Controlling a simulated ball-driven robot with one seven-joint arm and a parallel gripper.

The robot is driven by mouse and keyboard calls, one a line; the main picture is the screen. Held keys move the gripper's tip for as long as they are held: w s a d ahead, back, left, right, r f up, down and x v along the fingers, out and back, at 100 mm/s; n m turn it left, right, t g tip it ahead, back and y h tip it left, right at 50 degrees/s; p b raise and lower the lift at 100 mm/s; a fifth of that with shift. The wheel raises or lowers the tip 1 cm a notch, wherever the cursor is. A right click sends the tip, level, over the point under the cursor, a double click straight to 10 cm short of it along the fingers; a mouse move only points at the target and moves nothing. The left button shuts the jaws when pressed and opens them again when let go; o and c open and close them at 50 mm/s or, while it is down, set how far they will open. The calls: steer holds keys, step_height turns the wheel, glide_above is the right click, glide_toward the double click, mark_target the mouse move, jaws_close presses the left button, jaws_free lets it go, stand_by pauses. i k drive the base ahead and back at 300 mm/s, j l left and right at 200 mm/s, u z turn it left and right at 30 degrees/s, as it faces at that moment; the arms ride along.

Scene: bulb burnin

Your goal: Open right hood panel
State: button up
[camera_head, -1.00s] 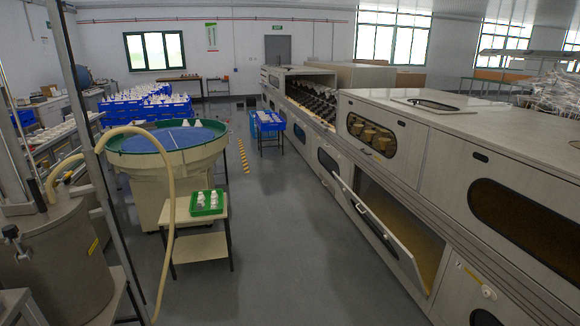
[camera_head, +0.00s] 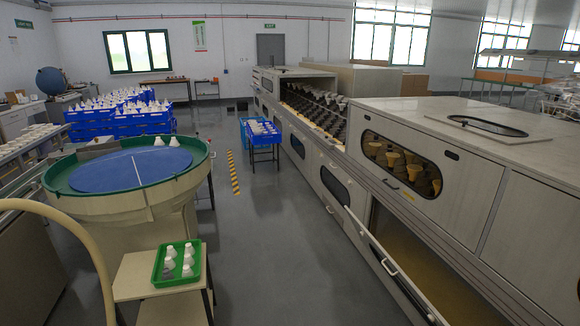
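A long beige machine runs along the right side. Its near upper hood panel (camera_head: 455,192) has a dark oval window (camera_head: 400,165) with several yellowish bulbs behind it, and it is shut. A further upper panel (camera_head: 545,235) at the right edge also looks shut and is cut off by the frame. Farther back, the upper section stands open and shows rows of dark sockets (camera_head: 315,108) with pale bulbs. I cannot tell which panel counts as the right hood. My gripper is not in view.
A lower panel (camera_head: 390,268) of the machine hangs tilted out into the aisle. A round green-rimmed bowl feeder (camera_head: 205,160) and a small table (camera_head: 128,280) with a green tray (camera_head: 155,272) stand at left. The grey aisle floor (camera_head: 270,230) between is clear.

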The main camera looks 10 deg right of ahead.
mark_target(470, 182)
steer(key=i, duration=1.9)
steer(key=i+z, duration=0.15)
steer(key=i, duration=0.45)
steer(key=i+j+z, duration=0.15)
steer(key=i, duration=0.4)
steer(key=i+j+z, duration=0.15)
steer(key=i, duration=0.4)
steer(key=i+j+z, duration=0.5)
steer(key=i, duration=0.2)
